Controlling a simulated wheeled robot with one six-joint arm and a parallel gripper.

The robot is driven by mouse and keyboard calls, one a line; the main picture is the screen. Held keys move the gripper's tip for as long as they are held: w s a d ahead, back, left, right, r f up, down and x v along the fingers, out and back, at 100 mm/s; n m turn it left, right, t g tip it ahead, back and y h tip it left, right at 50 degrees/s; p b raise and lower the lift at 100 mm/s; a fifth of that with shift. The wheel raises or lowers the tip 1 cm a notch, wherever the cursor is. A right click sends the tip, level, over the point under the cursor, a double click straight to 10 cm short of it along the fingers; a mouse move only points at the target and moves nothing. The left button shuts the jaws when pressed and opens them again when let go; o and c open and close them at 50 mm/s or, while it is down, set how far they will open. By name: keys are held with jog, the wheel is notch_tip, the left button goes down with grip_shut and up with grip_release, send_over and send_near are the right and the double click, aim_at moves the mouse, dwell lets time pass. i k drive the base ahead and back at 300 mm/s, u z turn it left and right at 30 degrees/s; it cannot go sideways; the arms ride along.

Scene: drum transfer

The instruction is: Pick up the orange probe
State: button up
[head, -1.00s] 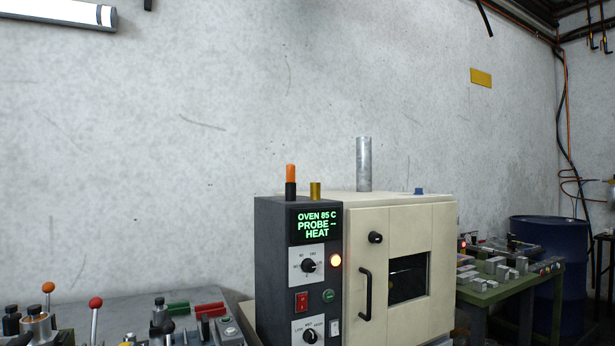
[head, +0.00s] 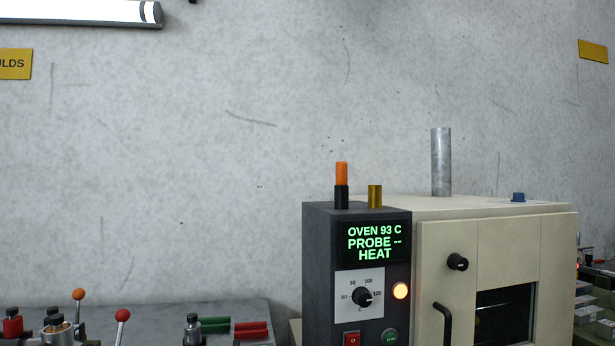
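The orange probe (head: 341,174) stands upright in a black holder (head: 341,197) on top of the oven's dark control box (head: 323,262). A short brass cylinder (head: 375,197) stands just to its right. The oven (head: 490,235) is cream with a black door handle and a dark window. Its green display (head: 375,243) reads OVEN 93 C, PROBE --, HEAT. An amber lamp (head: 400,291) beside the dial is lit. My gripper does not show in the head view.
A grey metal pipe (head: 440,162) and a blue knob (head: 518,197) stand on the oven's top. A bench (head: 150,315) at the lower left carries levers with orange and red balls, green and red bars and small metal parts.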

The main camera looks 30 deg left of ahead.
aim_at(341, 167)
jog(key=u, duration=0.65)
jog(key=i, duration=0.8)
jog(key=u, duration=0.7)
